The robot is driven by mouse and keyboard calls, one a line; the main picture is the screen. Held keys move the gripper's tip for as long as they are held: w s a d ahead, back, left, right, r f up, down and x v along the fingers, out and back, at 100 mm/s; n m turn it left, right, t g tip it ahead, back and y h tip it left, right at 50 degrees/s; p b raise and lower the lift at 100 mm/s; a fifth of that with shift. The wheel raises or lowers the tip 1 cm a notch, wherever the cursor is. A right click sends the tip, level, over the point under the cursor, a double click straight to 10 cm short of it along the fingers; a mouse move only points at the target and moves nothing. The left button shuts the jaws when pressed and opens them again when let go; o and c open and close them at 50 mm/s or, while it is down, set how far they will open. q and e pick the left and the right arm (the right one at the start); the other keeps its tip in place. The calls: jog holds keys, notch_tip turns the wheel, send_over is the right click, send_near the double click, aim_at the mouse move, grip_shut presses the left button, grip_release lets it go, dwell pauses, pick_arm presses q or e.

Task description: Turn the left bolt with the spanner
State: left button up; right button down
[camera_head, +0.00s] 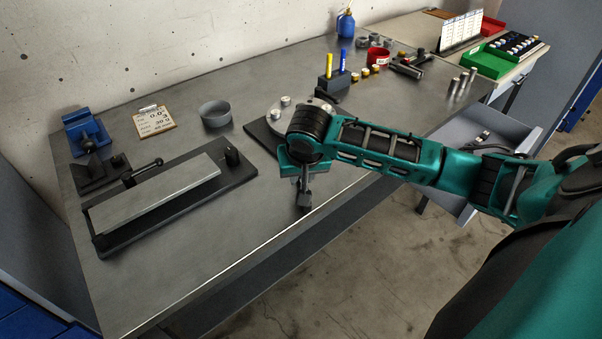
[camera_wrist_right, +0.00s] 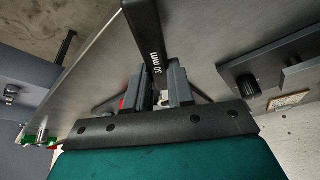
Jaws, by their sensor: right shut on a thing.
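My right gripper (camera_head: 303,178) is in the middle of the head view, near the front edge of the bench, pointing down. It is shut on the dark spanner (camera_head: 304,199). In the right wrist view the spanner (camera_wrist_right: 147,38), marked "30 mm", stands out from between the fingers (camera_wrist_right: 163,88). The round grey rotor plate (camera_head: 264,117) lies behind my right wrist, which hides much of it. Light bolts show on it, one at its left (camera_head: 273,115) and one at its back (camera_head: 285,101). The spanner looks apart from these bolts. My left gripper is not in view.
A black fixture with a long metal plate (camera_head: 160,190) fills the bench's left. A blue vice (camera_head: 84,130), clipboard (camera_head: 154,121) and grey ring (camera_head: 215,114) stand behind it. A pen block (camera_head: 334,84) stands beyond the rotor. An open drawer (camera_head: 490,125) sticks out at right.

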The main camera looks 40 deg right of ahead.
jog(key=shift+f, duration=0.1)
dwell(0.3)
jog(key=shift+f, duration=0.85)
jog(key=shift+w+a+m, duration=0.35)
jog(key=shift+a+m, duration=0.25)
jog(key=shift+a, duration=0.05)
jog(key=shift+w+a+m+g+h, duration=0.4)
jog(key=shift+w+a+m+h, duration=0.15)
jog(key=shift+m, duration=0.35)
jog(key=shift+a, duration=0.1)
jog(key=w+a+m, duration=0.1)
jog(key=w+m, duration=0.1)
jog(key=shift+a+m+g+h, duration=0.25)
jog(key=shift+a+m+g, duration=0.05)
jog(key=shift+a+g, duration=0.1)
jog(key=shift+a, duration=0.1)
